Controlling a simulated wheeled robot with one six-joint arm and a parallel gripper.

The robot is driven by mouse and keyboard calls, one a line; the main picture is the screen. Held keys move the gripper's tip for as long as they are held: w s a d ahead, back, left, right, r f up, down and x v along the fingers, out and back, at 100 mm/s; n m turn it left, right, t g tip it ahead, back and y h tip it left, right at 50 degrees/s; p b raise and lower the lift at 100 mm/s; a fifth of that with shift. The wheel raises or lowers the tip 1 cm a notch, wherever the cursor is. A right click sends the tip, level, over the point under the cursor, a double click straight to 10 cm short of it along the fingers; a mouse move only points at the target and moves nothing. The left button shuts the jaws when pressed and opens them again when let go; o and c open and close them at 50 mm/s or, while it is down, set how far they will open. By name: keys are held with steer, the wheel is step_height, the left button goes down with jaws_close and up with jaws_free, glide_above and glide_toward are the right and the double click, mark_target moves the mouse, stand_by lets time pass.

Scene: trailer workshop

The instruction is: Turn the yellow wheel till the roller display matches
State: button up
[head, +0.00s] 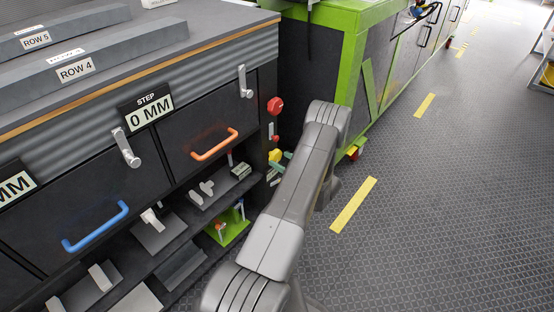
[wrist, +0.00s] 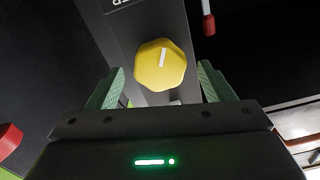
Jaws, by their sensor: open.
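The yellow wheel (wrist: 161,66) is a faceted knob on a grey panel, with a white mark pointing up and slightly right in the wrist view. In the head view the yellow wheel (head: 275,155) sits on the cabinet's right end post. My gripper (wrist: 161,76) is open, with one green finger on each side of the wheel and a visible gap to both. Whether the fingertips reach the wheel's depth is unclear. The gripper is mostly hidden behind my arm in the head view. I cannot make out a roller display; white lettering (wrist: 120,3) is cut off at the wrist view's top.
A red knob (head: 275,105) sits above the wheel on the post. A "STEP 0 MM" sign (head: 148,110) hangs above the drawer with an orange handle (head: 214,144). A green-framed cabinet (head: 345,60) stands behind my arm. The floor (head: 440,200) to the right is clear.

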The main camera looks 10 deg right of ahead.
mark_target(278, 158)
steer(key=shift+x, duration=1.55)
steer(key=shift+c, duration=0.2)
steer(key=c, duration=0.9)
steer(key=shift+c, duration=0.2)
steer(key=shift+f+n+b, duration=0.1)
steer(key=shift+n+b, duration=0.2)
steer(key=shift+b, duration=0.25)
